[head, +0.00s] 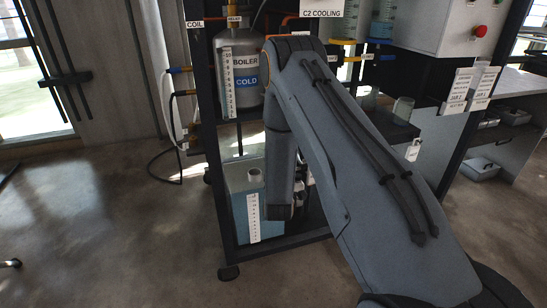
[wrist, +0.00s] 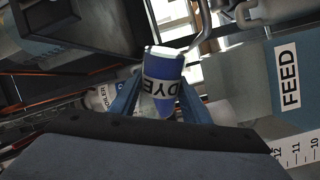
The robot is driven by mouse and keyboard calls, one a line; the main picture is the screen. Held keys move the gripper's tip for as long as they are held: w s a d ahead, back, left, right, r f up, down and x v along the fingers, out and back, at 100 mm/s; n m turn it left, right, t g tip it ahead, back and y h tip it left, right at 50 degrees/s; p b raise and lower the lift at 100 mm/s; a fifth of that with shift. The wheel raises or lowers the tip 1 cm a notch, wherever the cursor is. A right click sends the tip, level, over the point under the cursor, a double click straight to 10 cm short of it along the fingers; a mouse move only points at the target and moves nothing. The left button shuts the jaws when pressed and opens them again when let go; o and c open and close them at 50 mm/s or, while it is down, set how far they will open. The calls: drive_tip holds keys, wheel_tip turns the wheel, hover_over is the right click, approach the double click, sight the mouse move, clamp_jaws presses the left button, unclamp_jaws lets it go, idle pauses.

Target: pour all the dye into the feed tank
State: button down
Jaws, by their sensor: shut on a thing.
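A teal tank with a white scale strip and a round neck on top, apparently the feed tank (head: 236,205), stands low in the rack in the head view. My arm hides the gripper and dye container there. The container's true tilt is unclear.
The grey boiler (head: 247,78), marked "COLD", sits on the shelf above the tank. A clear jar (head: 403,110) stands on a shelf to the right, near a control box (head: 440,25). Hoses hang left of the rack.

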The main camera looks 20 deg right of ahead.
idle(0.5)
drive_tip(key=shift+f+n, duration=0.25)
drive_tip(key=shift+n, duration=0.25)
drive_tip(key=shift+f+n, duration=0.15)
drive_tip(key=shift+n, duration=0.15)
drive_tip(key=shift+f+n, duration=0.3)
drive_tip(key=shift+n, duration=0.5)
idle(1.6)
drive_tip(key=shift+f+p, duration=0.1)
drive_tip(key=shift+p, duration=0.2)
drive_tip(key=shift+n, duration=0.3)
drive_tip(key=shift+n, duration=0.3)
